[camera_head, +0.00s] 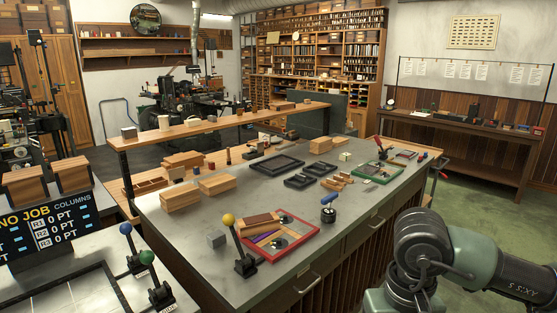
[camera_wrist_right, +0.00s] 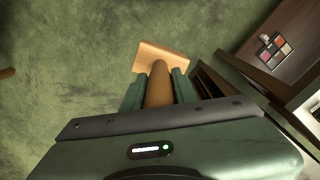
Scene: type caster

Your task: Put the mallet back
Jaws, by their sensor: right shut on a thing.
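The wooden mallet shows in the right wrist view, with its pale block head (camera_wrist_right: 163,56) at the far end and its round brown handle (camera_wrist_right: 158,84) pointing back toward me. My right gripper (camera_wrist_right: 158,92) is shut on the handle, one green finger on each side. The mallet is over the green floor, to the left of some dark wooden furniture. In the head view my right arm comes in at the lower right; its gripper and the mallet are out of that picture. My left gripper is in neither view.
A large grey-topped bench (camera_head: 235,205) fills the middle, carrying a red frame (camera_head: 315,236), a green frame (camera_head: 392,180), dark frames (camera_head: 276,166) and wooden blocks. Levers with coloured knobs stand at its front left. Green floor (camera_head: 480,200) is clear on the right, before a back table (camera_head: 450,132).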

